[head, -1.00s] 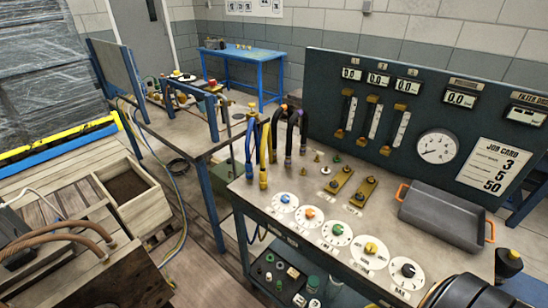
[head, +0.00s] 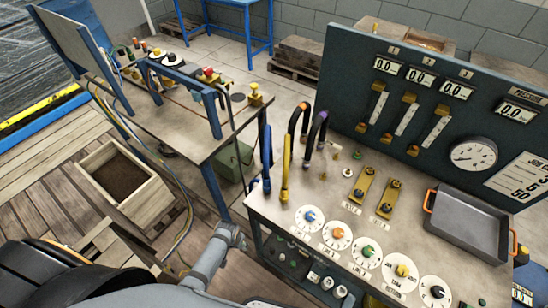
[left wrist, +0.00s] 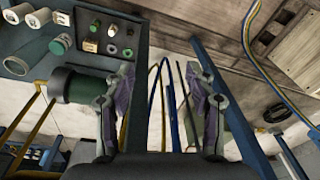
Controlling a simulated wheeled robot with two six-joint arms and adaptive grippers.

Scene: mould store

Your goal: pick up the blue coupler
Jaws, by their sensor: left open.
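The blue coupler (head: 267,185) is at the lower end of a blue hose hanging at the left edge of the grey bench (head: 335,205). A yellow-ended hose (head: 284,180) stands just right of it. My left gripper (head: 232,234) is below and left of the blue coupler in the head view, apart from it. In the left wrist view, the left gripper (left wrist: 160,105) has its two fingers spread with nothing held. Thin blue and yellow hoses (left wrist: 172,100) show in the gap beyond the fingers; the coupler itself cannot be made out there. My right gripper is not in view.
Dark hoses (head: 317,135) arch behind the coupler. Coloured dials (head: 338,238) line the bench front, and a grey tray (head: 468,222) lies at right. A gauge panel (head: 420,110) stands behind. In the left wrist view, a green cylinder (left wrist: 75,86) is close beside the left finger.

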